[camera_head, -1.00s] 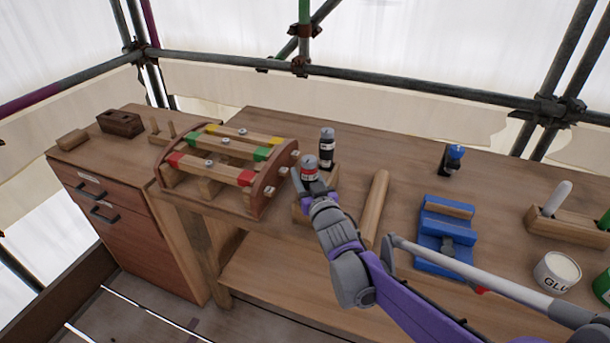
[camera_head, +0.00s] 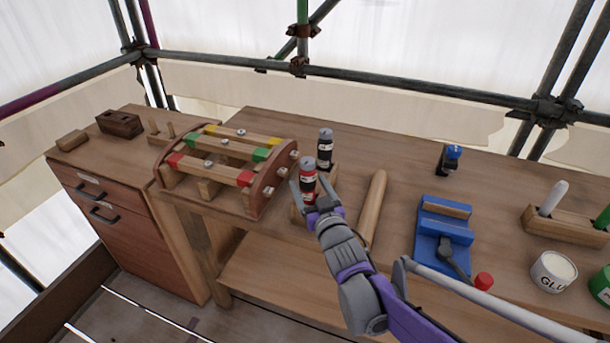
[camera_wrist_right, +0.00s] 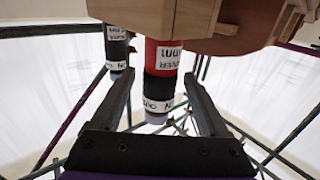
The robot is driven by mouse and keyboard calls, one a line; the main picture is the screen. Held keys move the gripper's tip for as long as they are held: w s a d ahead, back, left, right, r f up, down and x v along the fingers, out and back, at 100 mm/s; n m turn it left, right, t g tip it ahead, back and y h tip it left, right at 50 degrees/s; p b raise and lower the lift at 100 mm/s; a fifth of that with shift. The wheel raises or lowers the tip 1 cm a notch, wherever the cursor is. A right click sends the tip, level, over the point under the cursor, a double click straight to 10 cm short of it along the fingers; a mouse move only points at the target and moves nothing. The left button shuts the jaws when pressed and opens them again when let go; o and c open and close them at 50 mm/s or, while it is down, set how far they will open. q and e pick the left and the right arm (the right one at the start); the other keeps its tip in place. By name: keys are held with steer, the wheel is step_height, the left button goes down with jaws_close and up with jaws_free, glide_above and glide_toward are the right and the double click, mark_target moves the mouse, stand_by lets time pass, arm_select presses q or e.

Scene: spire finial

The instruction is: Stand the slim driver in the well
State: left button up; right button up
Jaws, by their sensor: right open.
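Two drivers stand upright in a small wooden block (camera_head: 298,211): a red one (camera_head: 307,178) with a grey top and a black one (camera_head: 325,150) behind it. Their label print is too small or cut off to tell which is the slim one. My right gripper (camera_head: 308,184) is open, with its fingers on either side of the red driver. In the right wrist view, the red driver (camera_wrist_right: 163,58) stands between the spread fingers with gaps at both sides, and the black driver (camera_wrist_right: 117,45) is left of them. I cannot identify the well. My left gripper is out of view.
A curved wooden frame (camera_head: 272,188) with coloured slats stands close left of the block. A wooden rod (camera_head: 374,205) lies to the right, then a blue vise-like fixture (camera_head: 425,247), a glue pot (camera_head: 553,271) and a wooden rack (camera_head: 565,226). Bare bench lies behind the rod.

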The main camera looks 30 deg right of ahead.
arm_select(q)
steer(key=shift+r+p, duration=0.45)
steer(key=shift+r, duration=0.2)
arm_select(e)
steer(key=s+a+f+g+y, duration=0.1)
steer(key=s+a+f+g, duration=0.3)
steer(key=s, duration=0.5)
steer(key=s+a+f+n+g+y, duration=0.1)
steer(key=s+a+f+g, duration=0.3)
steer(key=s+f, duration=0.3)
steer(key=s+a+f+n+g+y, duration=0.1)
steer(key=s+a+f+g, duration=0.3)
steer(key=s, duration=0.8)
steer(key=shift+a+f+g, duration=0.3)
steer(key=shift+f+g, duration=0.1)
steer(key=shift+f, duration=0.35)
arm_select(q)
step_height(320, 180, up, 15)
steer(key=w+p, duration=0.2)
steer(key=p, duration=1.1)
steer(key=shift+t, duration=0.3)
arm_select(e)
step_height(320, 180, up, 15)
steer(key=w, duration=0.2)
steer(key=shift+w+t, duration=0.15)
steer(key=shift+t, duration=0.15)
